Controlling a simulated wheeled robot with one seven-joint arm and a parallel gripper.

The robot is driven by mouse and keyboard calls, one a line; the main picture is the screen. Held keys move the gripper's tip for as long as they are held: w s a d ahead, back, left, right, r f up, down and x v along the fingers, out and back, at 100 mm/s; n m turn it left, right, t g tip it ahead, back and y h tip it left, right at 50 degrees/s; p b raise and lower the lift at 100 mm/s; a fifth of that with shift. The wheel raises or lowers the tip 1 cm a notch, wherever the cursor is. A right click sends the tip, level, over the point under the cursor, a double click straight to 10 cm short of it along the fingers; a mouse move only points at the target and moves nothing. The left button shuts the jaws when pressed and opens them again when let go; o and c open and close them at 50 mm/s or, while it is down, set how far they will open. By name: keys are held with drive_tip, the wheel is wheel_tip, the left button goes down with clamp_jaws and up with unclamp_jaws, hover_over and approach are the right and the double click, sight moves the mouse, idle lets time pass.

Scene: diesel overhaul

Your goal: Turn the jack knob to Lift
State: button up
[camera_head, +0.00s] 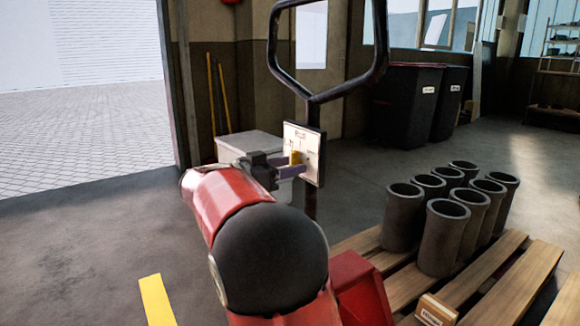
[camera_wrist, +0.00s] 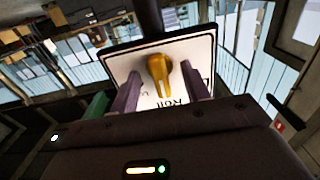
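The jack knob is yellow (camera_wrist: 160,75) and sits on a white panel (camera_wrist: 203,50) with a black edge. In the wrist view its narrow end points toward the upside-down word "Roll"; other lettering is partly hidden by the fingers. In the head view the knob (camera_head: 295,158) and panel (camera_head: 312,138) sit below a black loop handle (camera_head: 326,97). My gripper (camera_wrist: 160,72) is open, with one purple finger on each side of the knob and visible gaps between. In the head view my gripper (camera_head: 287,167) reaches the panel's lower part.
A wooden pallet (camera_head: 487,270) with several dark metal cylinders (camera_head: 447,238) and a small box (camera_head: 436,310) lies to the right. A light grey box (camera_head: 250,143) stands behind my gripper. Black bins (camera_head: 404,103) stand further back. The floor at the left is open.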

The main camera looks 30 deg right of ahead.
drive_tip(key=c, duration=0.8)
drive_tip(key=shift+r+n+p, duration=0.25)
drive_tip(key=shift+n+p, duration=0.55)
drive_tip(key=shift+n, duration=0.3)
drive_tip(key=n+p, duration=0.2)
drive_tip(key=n, duration=0.1)
drive_tip(key=shift+w+r+n+p, duration=0.1)
drive_tip(key=shift+n+p, duration=0.2)
drive_tip(key=n, duration=0.1)
drive_tip(key=n+p, duration=0.1)
drive_tip(key=shift+f+n, duration=0.2)
drive_tip(key=shift+n, duration=0.1)
drive_tip(key=shift+f+n, duration=0.2)
drive_tip(key=shift+n, duration=0.1)
drive_tip(key=o, duration=1.5)
